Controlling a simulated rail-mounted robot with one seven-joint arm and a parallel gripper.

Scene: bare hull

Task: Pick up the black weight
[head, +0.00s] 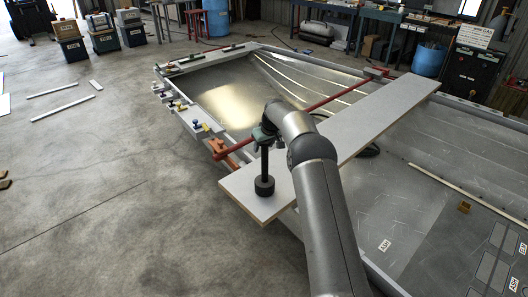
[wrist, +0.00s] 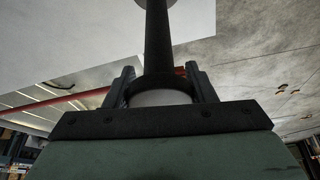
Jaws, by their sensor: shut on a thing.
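The black weight (head: 264,187) has a round, thick disc at the bottom and a thin upright stem. It stands upright over the near left end of the white plank (head: 350,140); I cannot tell whether its base touches the plank. My gripper (head: 265,139) is at the top of the stem, shut on it. In the wrist view the dark stem (wrist: 158,38) runs up between the fingers of my gripper (wrist: 162,85). The weight's base is mostly cut off at the top edge there.
The plank lies across a metal hull frame. A red bar (head: 335,97) crosses the hull behind the plank. Small coloured clamps (head: 178,104) line the hull's left edge. The concrete floor at left is mostly clear.

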